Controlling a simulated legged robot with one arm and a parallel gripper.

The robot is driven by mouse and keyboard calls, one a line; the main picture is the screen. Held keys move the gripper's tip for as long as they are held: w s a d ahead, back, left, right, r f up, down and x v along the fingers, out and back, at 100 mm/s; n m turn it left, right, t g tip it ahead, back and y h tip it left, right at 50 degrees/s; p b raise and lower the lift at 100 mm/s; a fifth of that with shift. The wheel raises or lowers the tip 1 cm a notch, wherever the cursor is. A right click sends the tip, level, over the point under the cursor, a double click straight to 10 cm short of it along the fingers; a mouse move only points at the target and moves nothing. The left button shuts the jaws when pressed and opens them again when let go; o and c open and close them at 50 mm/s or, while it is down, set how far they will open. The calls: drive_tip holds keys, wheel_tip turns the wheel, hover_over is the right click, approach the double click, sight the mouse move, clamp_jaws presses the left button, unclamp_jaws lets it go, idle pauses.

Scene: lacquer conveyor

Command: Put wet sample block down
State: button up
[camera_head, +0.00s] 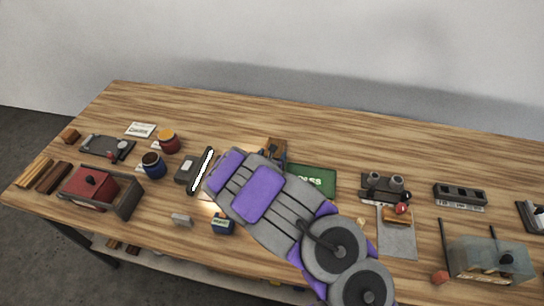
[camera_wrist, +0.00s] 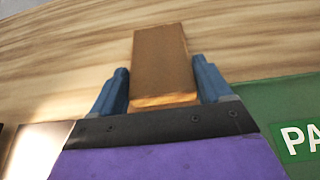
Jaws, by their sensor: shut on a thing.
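The brown wet sample block (camera_wrist: 162,60) sits between the two blue fingers of my gripper (camera_wrist: 160,84) in the wrist view, and the gripper is shut on it. The block sticks out past the fingertips, with wood grain behind it. In the head view the block (camera_head: 274,145) shows small and partly covered just beyond my arm. I cannot tell whether it touches the table. The green PASS mat (camera_head: 318,178) lies just right of my gripper, and it also shows in the wrist view (camera_wrist: 285,105). My arm hides part of the mat.
A dark device with a bright white strip (camera_head: 201,171) stands left of my arm. A glass-like case (camera_head: 487,260) stands far right. The table's back strip is clear.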

drive_tip(key=o, duration=1)
drive_tip(key=shift+o, duration=0.2)
drive_tip(key=p+v, duration=0.3)
drive_tip(key=v, duration=0.9)
drive_tip(key=shift+r, duration=0.1)
